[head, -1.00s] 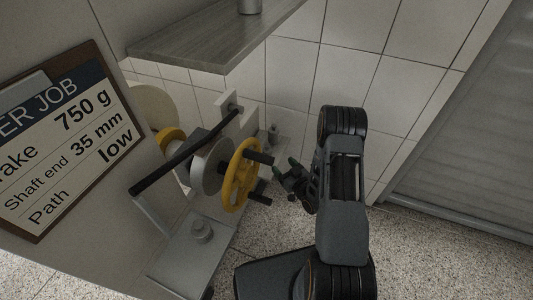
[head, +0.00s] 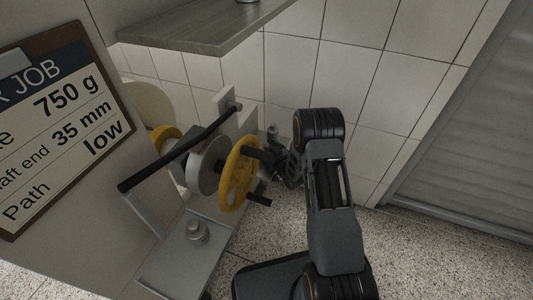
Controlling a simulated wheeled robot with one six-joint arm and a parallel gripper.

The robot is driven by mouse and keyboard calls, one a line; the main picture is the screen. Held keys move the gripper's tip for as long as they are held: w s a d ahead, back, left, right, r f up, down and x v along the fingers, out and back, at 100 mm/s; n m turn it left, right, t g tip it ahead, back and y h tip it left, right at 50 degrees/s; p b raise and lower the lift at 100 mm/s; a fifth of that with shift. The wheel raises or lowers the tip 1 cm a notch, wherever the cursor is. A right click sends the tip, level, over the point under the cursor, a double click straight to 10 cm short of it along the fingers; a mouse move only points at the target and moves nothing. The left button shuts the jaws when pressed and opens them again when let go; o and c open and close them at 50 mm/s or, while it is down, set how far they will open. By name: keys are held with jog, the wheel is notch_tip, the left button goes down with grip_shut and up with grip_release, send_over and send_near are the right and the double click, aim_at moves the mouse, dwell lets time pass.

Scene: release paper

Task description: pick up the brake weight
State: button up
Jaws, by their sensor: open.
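My gripper (head: 272,157) is open, at the right of the yellow handwheel (head: 239,174), close to its upper dark peg. I cannot tell whether it touches the peg, and its fingers are small and dark. A grey metal weight with a stepped top (head: 197,231) stands on the grey plate (head: 180,262) below the wheel. Another small grey weight-like piece (head: 272,131) shows just behind my gripper, partly hidden. I cannot tell which of these is the brake weight.
A grey disc (head: 207,165) and a long black bar (head: 180,154) sit left of the handwheel. A grey shelf (head: 195,32) overhangs above, with a cylinder (head: 247,1) cut off at the top. A job board (head: 60,125) reads 750 g, 35 mm, low. Tiled wall stands behind.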

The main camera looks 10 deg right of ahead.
jog(key=shift+w+a, duration=0.1)
jog(key=shift+w, duration=0.15)
jog(key=shift+c, duration=0.2)
jog(key=c, duration=1)
jog(key=shift+c, duration=0.6)
jog(key=shift+s+r+p, duration=0.1)
jog(key=shift+r+p, duration=0.1)
jog(key=shift+p, duration=0.35)
